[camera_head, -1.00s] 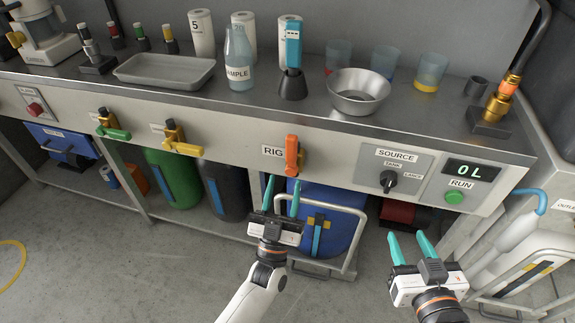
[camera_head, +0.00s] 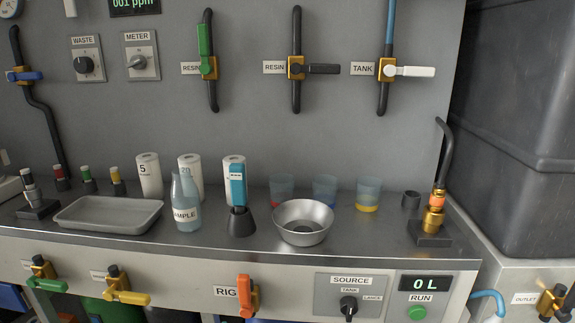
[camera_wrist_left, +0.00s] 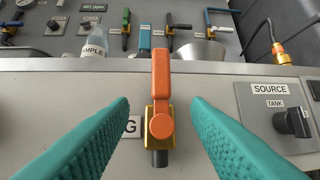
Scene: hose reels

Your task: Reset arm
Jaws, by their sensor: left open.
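In the left wrist view my left gripper (camera_wrist_left: 160,125) is open, its two teal fingers apart on either side of the orange RIG valve handle (camera_wrist_left: 161,85). I cannot tell how far the fingers are from the handle, and nothing is held. The handle points up from its brass body. In the head view the orange handle (camera_head: 245,294) also stands upright on the bench's front panel beside the RIG label (camera_head: 226,292). Neither gripper shows in the head view.
The bench top holds a grey tray (camera_head: 108,215), a SAMPLE bottle (camera_head: 186,205), a metal bowl (camera_head: 303,222) and several cups. The SOURCE selector (camera_head: 348,305) and green RUN button (camera_head: 417,312) are right of the RIG valve. Wall valves (camera_head: 387,70) are above.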

